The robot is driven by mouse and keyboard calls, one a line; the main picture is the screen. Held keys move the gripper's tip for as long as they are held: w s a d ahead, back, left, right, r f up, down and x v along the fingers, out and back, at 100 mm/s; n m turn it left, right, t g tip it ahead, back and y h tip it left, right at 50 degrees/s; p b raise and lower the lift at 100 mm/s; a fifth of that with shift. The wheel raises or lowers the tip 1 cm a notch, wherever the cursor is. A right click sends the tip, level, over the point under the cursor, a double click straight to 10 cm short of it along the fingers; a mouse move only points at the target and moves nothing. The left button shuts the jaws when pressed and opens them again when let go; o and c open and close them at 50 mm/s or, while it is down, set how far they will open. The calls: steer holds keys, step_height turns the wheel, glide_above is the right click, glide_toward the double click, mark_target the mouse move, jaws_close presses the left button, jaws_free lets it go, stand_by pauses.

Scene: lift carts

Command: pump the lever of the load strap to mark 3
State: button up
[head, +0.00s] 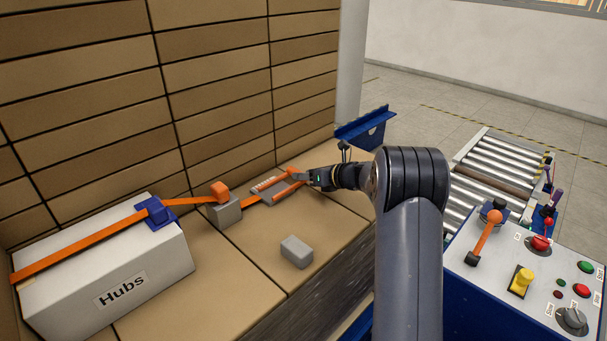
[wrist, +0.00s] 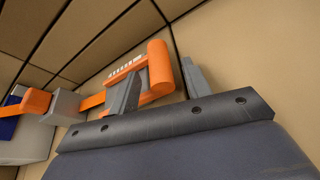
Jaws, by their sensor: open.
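The load strap (head: 85,243) is an orange band running over a white box marked Hubs (head: 60,299) to a grey ratchet body (head: 262,187). The ratchet has a white scale; the marks are too small to read. Its lever (head: 287,194) is an orange bar, low beside the body. In the wrist view the lever's thick orange grip (wrist: 160,72) shows between the two grey fingers. My gripper (head: 301,178) is open, with its fingers (wrist: 162,70) on either side of the grip. I cannot tell whether either finger touches it. My gripper partly hides the lever's end in the head view.
A grey block with an orange clip (head: 220,192) sits along the strap. A loose grey block (head: 296,250) lies on the cartons in front. Stacked cartons (head: 80,90) rise behind. A control panel (head: 535,262) with an orange lever and buttons stands at right, before a roller conveyor (head: 484,182).

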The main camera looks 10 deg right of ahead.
steer(key=shift+x, duration=0.8)
steer(key=shift+c, duration=0.4)
jaws_close()
